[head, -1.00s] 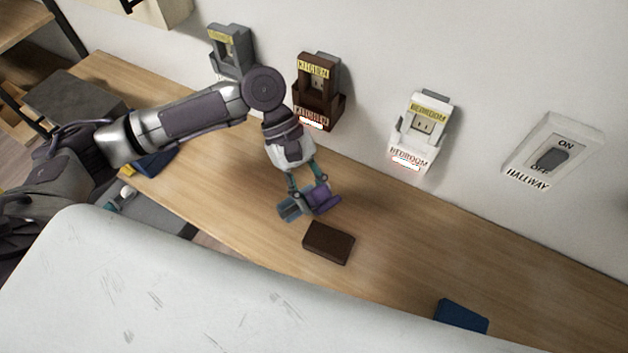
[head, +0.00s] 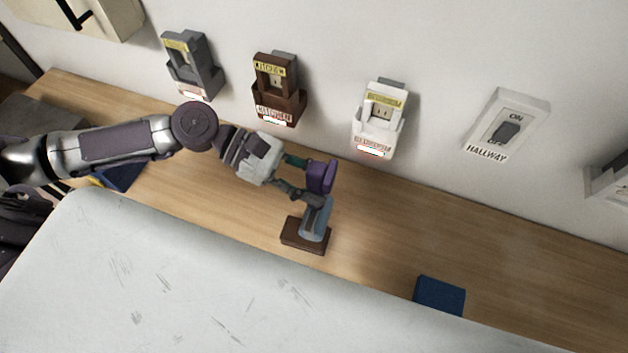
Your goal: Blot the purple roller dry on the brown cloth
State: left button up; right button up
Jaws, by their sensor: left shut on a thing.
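My left gripper (head: 307,182) is shut on the purple roller (head: 321,176), by its purple part. A blue-grey cylindrical part (head: 315,217) extends from the fingers down over the brown cloth (head: 293,236). The brown cloth looks like a dark flat block lying on the wooden counter. The blue-grey part covers the cloth's right side in the picture; whether it presses on it or hovers just above, I cannot tell. My right gripper is not in view.
The wooden counter (head: 400,219) is clear around the cloth. A dark blue block (head: 439,295) lies to the right. Grey (head: 191,65), brown (head: 278,88) and white (head: 374,118) wall holders and a hallway switch (head: 507,126) line the wall. A large white surface (head: 180,270) fills the front.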

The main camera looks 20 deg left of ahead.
pick_arm(q)
jog(key=shift+r+p, duration=0.25)
jog(key=shift+p, duration=0.3)
jog(key=shift+f, duration=0.35)
notch_tip(320, 180, down, 6)
jog(key=shift+r+b, duration=0.1)
jog(key=shift+b, duration=0.8)
jog(key=shift+f, duration=0.2)
jog(key=shift+f, duration=1.3)
dwell(0.7)
jog(key=shift+r, duration=0.1)
dwell(1.1)
jog(key=a, duration=0.2)
jog(key=shift+s+a, duration=0.1)
jog(key=shift+a, duration=0.2)
